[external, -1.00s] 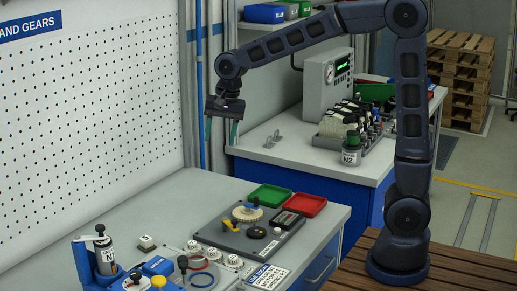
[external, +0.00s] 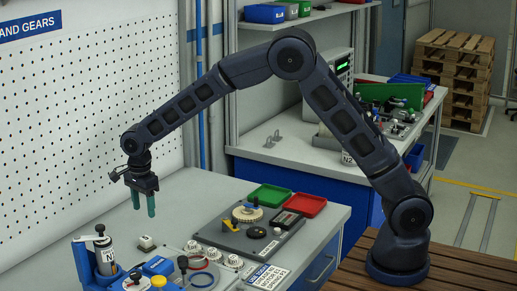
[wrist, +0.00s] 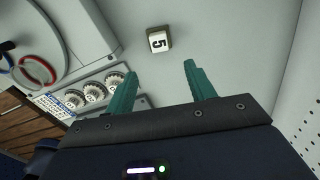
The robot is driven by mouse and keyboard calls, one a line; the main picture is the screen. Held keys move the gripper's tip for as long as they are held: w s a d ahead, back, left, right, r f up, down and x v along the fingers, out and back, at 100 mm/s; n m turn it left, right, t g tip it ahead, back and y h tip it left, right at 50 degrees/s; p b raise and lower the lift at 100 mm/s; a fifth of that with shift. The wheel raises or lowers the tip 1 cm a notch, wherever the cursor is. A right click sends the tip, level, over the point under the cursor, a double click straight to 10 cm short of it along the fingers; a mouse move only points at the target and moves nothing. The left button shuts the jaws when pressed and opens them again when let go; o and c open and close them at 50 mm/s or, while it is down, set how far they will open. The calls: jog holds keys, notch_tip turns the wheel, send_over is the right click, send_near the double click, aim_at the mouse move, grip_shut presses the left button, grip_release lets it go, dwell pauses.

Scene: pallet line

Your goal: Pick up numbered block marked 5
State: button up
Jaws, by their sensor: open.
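The block marked 5 (wrist: 158,39) is a small pale cube with a black 5 on its top face. It lies alone on the grey bench in the wrist view, just beyond the fingertips and roughly midway between them. In the external view the block (external: 146,242) sits left of the white gears, its number too small to read. My gripper (external: 143,210) hangs above the bench over the block's area, fingers pointing down. In the wrist view the two green fingers of my gripper (wrist: 161,68) are apart with nothing between them.
White gears (wrist: 93,94) stand in a row beside the block. A blue fixture with a grey N1 cylinder (external: 105,256) stands at the front left. A dark gear board (external: 249,230) lies to the right. The perforated wall (external: 90,120) rises behind; bench around the block is clear.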

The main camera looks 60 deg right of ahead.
aim_at(146, 238)
jog(key=f, duration=1.1)
jog(key=shift+a+f, duration=0.3)
jog(key=shift+a, duration=0.1)
jog(key=c, duration=0.8)
